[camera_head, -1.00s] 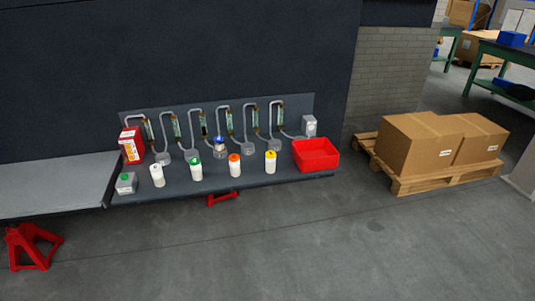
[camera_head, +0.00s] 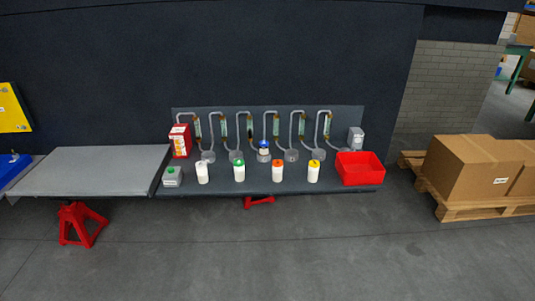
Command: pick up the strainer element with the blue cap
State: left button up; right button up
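The strainer element with the blue cap (camera_head: 264,150) stands upright at one of the grey round seats in the back row of the dark shelf (camera_head: 215,190). Pipes with sight tubes rise behind it. In front of it stand white elements with a white cap (camera_head: 202,172), a green cap (camera_head: 239,171), an orange cap (camera_head: 277,171) and a yellow cap (camera_head: 314,171). Neither of my grippers is in view.
A red bin (camera_head: 360,168) sits at the shelf's right end. A red box (camera_head: 180,141) and a grey box with a green button (camera_head: 172,177) are at its left. A grey plate (camera_head: 95,170) and red stand (camera_head: 80,224) are further left. Cartons (camera_head: 470,168) lie on a pallet (camera_head: 475,209) at right. The front floor is clear.

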aim_at(263, 145)
jog(key=i+j, duration=0.15)
jog(key=i, duration=0.3)
jog(key=i+j, duration=0.15)
jog(key=i, duration=0.3)
